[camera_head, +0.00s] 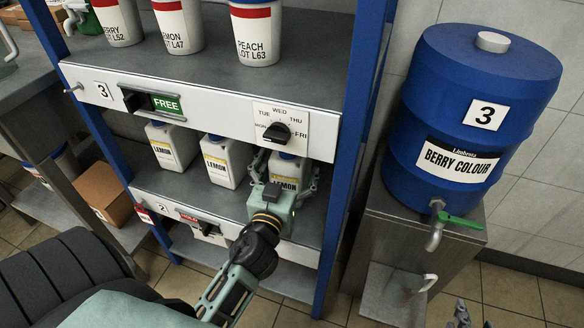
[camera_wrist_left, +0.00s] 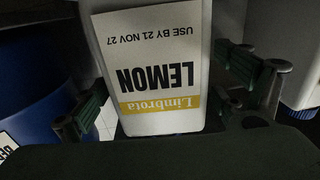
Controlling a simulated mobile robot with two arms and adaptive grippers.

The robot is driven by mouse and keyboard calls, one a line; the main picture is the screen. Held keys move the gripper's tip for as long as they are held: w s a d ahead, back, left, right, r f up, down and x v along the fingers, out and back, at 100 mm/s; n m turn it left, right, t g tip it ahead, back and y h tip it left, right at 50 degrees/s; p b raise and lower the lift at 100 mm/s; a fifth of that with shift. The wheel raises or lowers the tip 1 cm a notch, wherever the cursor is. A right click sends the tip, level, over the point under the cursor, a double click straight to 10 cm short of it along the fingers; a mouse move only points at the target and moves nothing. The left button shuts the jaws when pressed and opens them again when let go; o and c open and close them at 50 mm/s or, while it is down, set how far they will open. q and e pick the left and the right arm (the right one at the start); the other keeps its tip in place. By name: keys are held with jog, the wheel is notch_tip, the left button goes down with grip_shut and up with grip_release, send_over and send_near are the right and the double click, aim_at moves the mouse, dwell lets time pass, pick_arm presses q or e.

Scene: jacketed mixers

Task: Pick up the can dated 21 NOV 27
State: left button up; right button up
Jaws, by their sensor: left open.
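The white can (camera_head: 287,169) with a blue cap and a LEMON label stands at the right end of the middle shelf's row. In the left wrist view its label (camera_wrist_left: 160,62) appears upside down and reads LEMON, Limbrota, USE BY 21 NOV 27. My left gripper (camera_head: 285,176) is open in front of this can, with one finger on each side of it. Whether the fingers touch it I cannot tell. Two similar white cans, a middle one (camera_head: 219,162) and a left one (camera_head: 172,147), stand to its left. My right gripper (camera_head: 464,315) shows only partly at the bottom edge.
Above the cans is a shelf front with a dial (camera_head: 277,132) and a green FREE sign (camera_head: 166,104). A blue shelf post (camera_head: 352,150) stands close right of the can. A blue BERRY COLOUR drum (camera_head: 470,110) with a tap stands further right.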

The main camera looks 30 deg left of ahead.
pick_arm(q)
jog(key=shift+x, duration=1.35)
jog(key=c, duration=2.1)
jog(key=shift+r, duration=0.25)
jog(key=shift+c, duration=0.2)
